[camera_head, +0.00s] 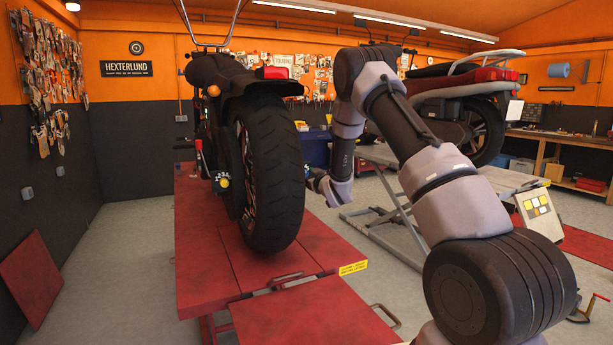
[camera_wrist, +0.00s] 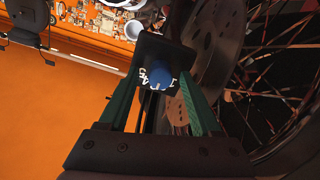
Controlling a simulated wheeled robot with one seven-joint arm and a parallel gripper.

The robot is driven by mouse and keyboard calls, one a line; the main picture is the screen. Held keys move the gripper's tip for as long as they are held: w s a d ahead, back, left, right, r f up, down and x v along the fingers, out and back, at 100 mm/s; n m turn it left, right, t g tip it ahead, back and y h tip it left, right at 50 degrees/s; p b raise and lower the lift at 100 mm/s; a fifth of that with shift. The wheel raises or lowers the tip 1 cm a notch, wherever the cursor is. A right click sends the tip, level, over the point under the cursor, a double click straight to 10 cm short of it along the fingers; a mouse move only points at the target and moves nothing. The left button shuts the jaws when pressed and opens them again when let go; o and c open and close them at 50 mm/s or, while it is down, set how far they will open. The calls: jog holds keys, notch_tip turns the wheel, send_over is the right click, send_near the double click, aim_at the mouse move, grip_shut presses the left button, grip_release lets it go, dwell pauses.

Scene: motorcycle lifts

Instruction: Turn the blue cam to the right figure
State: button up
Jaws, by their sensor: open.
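The blue cam (camera_wrist: 157,77) shows in the wrist view as a round blue knob on a black plate (camera_wrist: 168,54). White figures stand around its near side; they look tilted and partly cut off, so I cannot read them all. My gripper (camera_wrist: 163,84) has its two green fingers spread, one on each side of the cam, with a gap around it. I cannot tell whether either finger touches it. In the head view my gripper (camera_head: 314,181) is right of the rear tyre, small and partly hidden by my wrist; the blue cam cannot be made out there.
A motorcycle's large rear tyre (camera_head: 270,170) stands on a red lift (camera_head: 203,262), close left of my gripper. Wheel spokes (camera_wrist: 270,90) fill the wrist view's right. A second motorcycle (camera_head: 470,110) stands behind my arm.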

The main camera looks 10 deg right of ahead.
grip_shut()
dwell(0.3)
jog(key=shift+d+m, duration=0.1)
jog(key=shift+m, duration=2.8)
jog(key=shift+f, duration=0.1)
grip_release()
